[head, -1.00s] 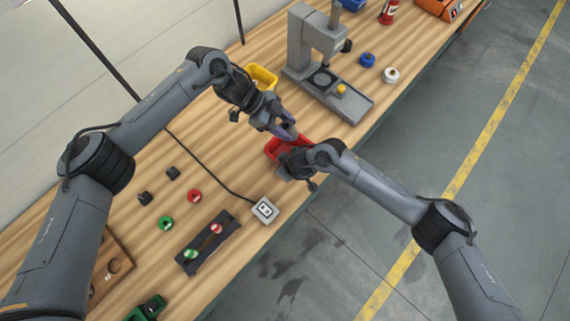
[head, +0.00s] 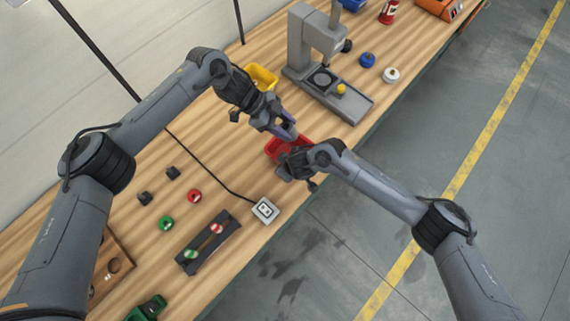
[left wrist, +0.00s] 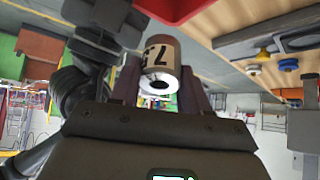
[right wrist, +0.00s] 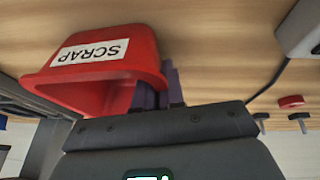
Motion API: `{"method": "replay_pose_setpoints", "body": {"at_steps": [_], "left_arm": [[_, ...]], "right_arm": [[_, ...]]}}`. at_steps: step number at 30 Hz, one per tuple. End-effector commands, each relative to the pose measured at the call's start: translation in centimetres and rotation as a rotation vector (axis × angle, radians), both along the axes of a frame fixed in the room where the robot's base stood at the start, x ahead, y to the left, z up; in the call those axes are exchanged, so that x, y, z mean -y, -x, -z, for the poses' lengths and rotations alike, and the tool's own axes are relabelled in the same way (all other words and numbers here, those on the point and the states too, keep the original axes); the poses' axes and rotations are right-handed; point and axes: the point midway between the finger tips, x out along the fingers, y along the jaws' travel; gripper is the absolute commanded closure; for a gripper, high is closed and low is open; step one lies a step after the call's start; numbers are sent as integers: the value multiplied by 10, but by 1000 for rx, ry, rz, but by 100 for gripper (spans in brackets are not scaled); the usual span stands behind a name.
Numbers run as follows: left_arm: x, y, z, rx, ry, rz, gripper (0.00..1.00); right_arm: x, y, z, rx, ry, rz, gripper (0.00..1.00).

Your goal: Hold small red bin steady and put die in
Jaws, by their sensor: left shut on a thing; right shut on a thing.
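The small red bin (head: 279,147) labelled SCRAP stands on the wooden bench in the head view. It fills the upper left of the right wrist view (right wrist: 135,40), and its edge shows at the top of the left wrist view (left wrist: 172,6). My right gripper (right wrist: 157,92) is shut on the bin's wall. My left gripper (head: 290,129) is shut on the die (left wrist: 160,64), a small cylinder with a dark band, a pale label and a hole in its end. The left gripper is close beside the bin in the head view; its exact height over the rim cannot be told.
A yellow bin (head: 262,77) stands behind my left gripper. A grey press (head: 318,50) stands to the right at the back. A white socket box (head: 265,209) with a cable lies in front. Red, green and dark small parts lie to the left.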

Motion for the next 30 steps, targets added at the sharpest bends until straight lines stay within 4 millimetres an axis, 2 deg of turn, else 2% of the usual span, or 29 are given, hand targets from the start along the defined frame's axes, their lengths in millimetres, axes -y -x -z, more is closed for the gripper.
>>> {"method": "replay_pose_setpoints", "body": {"at_steps": [20,21,26,30], "left_arm": [[1,0,42,0,3,1,100],[1,0,42,1,3,0,51],[1,0,42,0,2,1,27],[1,0,43,0,1,1,24]], "right_arm": [[0,0,0,0,0,0,100],[0,0,0,0,0,0,100],[0,0,0,0,0,0,100],[0,0,0,0,0,0,100]]}}
